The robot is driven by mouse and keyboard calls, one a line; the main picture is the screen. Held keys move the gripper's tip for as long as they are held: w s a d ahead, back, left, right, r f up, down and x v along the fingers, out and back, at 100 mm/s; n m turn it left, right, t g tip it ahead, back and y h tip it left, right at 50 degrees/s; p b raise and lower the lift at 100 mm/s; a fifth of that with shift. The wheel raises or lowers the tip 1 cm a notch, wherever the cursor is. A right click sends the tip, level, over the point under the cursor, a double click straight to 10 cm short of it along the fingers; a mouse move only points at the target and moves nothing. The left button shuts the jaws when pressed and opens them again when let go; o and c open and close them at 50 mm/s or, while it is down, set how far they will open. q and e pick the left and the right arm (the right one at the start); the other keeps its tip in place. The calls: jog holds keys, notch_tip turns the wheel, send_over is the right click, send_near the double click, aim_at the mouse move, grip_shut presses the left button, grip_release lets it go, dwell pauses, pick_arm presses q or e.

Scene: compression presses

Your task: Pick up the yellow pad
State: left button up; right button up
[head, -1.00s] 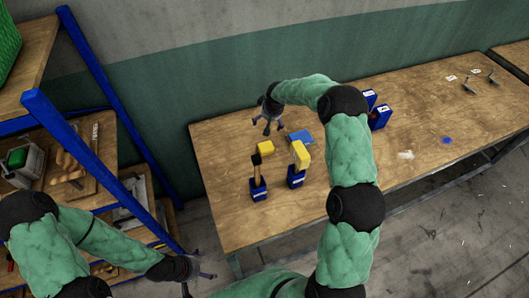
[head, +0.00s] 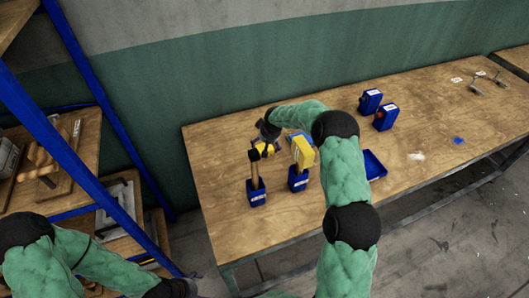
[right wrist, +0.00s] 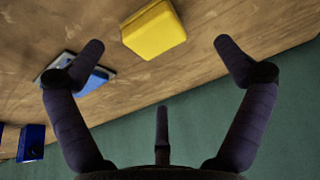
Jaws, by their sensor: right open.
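The yellow pad (right wrist: 153,30) is a rounded block seen on the wooden table in the right wrist view, ahead of the fingers and between them. In the head view, the pad (head: 266,149) shows only in part, behind the dark head of a hammer-like tool and below my gripper. My right gripper (right wrist: 158,48) is open and empty, its fingers spread to either side of the pad without visible contact. In the head view the right gripper (head: 263,143) is small and partly hidden. My left gripper is mostly cut off at the bottom edge.
A hammer-like tool (head: 255,173) stands in a blue holder, close in front. A yellow-topped tool (head: 302,153) stands in another holder to its right. A flat blue object (right wrist: 92,80) lies left of the pad. Blue boxes (head: 385,117) and a tray (head: 374,165) stand right.

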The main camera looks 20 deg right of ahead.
jog(key=x, duration=0.3)
jog(key=f, duration=0.2)
jog(key=w+d+f, duration=0.1)
jog(key=f, duration=0.1)
jog(key=shift+w+f, duration=0.25)
jog(key=shift+f, duration=0.35)
jog(key=c, duration=0.7)
jog(key=shift+s+a+f, duration=0.1)
jog(key=shift+c, duration=0.7)
